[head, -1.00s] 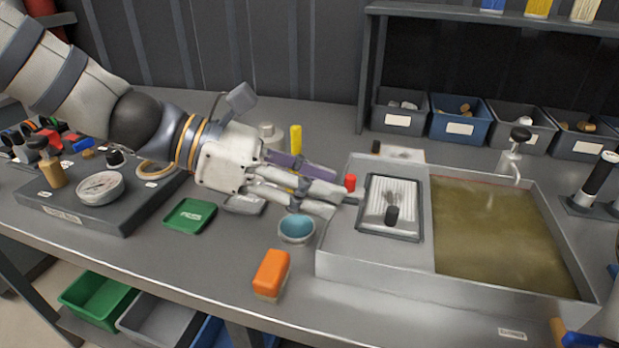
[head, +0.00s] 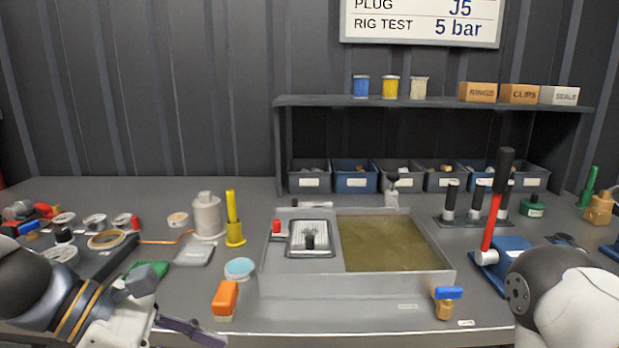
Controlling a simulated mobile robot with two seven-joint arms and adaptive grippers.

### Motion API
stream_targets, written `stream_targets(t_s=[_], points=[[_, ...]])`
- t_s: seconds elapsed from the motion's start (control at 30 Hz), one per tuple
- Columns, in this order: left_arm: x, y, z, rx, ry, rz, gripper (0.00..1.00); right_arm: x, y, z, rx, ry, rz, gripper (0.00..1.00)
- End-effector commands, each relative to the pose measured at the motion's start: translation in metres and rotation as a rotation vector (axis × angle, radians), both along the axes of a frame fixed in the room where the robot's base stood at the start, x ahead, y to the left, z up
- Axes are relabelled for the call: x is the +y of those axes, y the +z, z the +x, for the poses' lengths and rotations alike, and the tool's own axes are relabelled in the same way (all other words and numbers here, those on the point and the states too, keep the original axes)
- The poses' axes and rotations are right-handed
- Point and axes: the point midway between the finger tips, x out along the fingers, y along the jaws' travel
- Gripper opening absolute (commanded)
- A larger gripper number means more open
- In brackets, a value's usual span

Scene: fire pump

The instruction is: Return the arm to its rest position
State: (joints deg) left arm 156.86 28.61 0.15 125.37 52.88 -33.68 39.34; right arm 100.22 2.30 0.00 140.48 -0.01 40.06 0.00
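My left arm is at the lower left, over the front of the bench. Its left gripper (head: 190,330) points right, and its lower part is cut off by the bottom edge of the view. One purple-grey finger shows; I cannot tell whether the gripper is open or shut. I see nothing held in the part that shows. My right arm (head: 570,295) shows only as a dark joint and white link at the lower right; its gripper is out of view.
A grey sink tray (head: 350,284) with murky water fills the middle. A shelf (head: 430,103) with bins is behind.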

Motion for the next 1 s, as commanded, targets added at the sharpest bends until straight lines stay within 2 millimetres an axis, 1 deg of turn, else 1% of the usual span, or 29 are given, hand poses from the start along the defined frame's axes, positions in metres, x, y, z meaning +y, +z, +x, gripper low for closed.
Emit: stream_targets(t_s=[0.03, 0.07, 0.1, 0.17, 0.2, 0.23, 0.27, 0.3, 0.37, 0.4, 0.47, 0.5, 0.6, 0.7, 1.0], points=[[0.007, -0.032, -0.013, 0.020, -0.044, 0.090, 0.37, 0.000, -0.001, 0.001, -0.002, 0.000, 0.000, 0.40], [0.012, -0.051, -0.021, 0.024, -0.081, 0.151, 0.37, 0.000, -0.001, 0.002, -0.003, 0.000, 0.000, 0.40], [0.021, -0.078, -0.035, 0.029, -0.140, 0.237, 0.37, 0.000, -0.001, 0.002, -0.004, 0.000, 0.000, 0.40], [0.037, -0.117, -0.059, 0.031, -0.255, 0.371, 0.37, 0.000, -0.001, 0.002, -0.004, 0.000, 0.000, 0.40], [0.050, -0.144, -0.079, 0.028, -0.355, 0.466, 0.37, 0.000, -0.001, 0.002, -0.003, 0.000, 0.000, 0.40], [0.061, -0.164, -0.095, 0.022, -0.445, 0.535, 0.37, 0.000, -0.001, 0.001, -0.003, 0.000, 0.000, 0.40], [0.072, -0.183, -0.113, 0.009, -0.553, 0.604, 0.37, 0.000, -0.001, 0.001, -0.002, 0.000, 0.000, 0.40], [0.087, -0.207, -0.137, -0.020, -0.716, 0.687, 0.37, 0.000, -0.001, 0.001, -0.002, 0.000, 0.000, 0.40], [0.105, -0.239, -0.176, -0.096, -1.005, 0.770, 0.37, 0.000, -0.001, 0.001, -0.001, 0.000, 0.000, 0.40], [0.110, -0.254, -0.196, -0.168, -1.182, 0.790, 0.37, 0.000, -0.001, 0.001, -0.001, 0.000, 0.000, 0.40], [0.109, -0.269, -0.220, -0.279, -1.387, 0.781, 0.37, 0.000, -0.001, 0.001, -0.002, 0.000, 0.000, 0.40], [0.105, -0.276, -0.232, -0.348, -1.487, 0.762, 0.37, 0.000, -0.001, 0.001, -0.002, 0.000, 0.000, 0.40], [0.095, -0.283, -0.250, -0.468, -1.623, 0.720, 0.37, 0.000, -0.001, 0.001, -0.003, 0.000, 0.000, 0.40], [0.092, -0.285, -0.253, -0.508, -1.655, 0.709, 0.37, 0.000, 0.000, 0.001, -0.003, 0.000, 0.000, 0.40], [0.092, -0.285, -0.252, -0.505, -1.649, 0.712, 0.37, 0.000, -0.001, 0.001, -0.003, 0.000, 0.000, 0.40]])
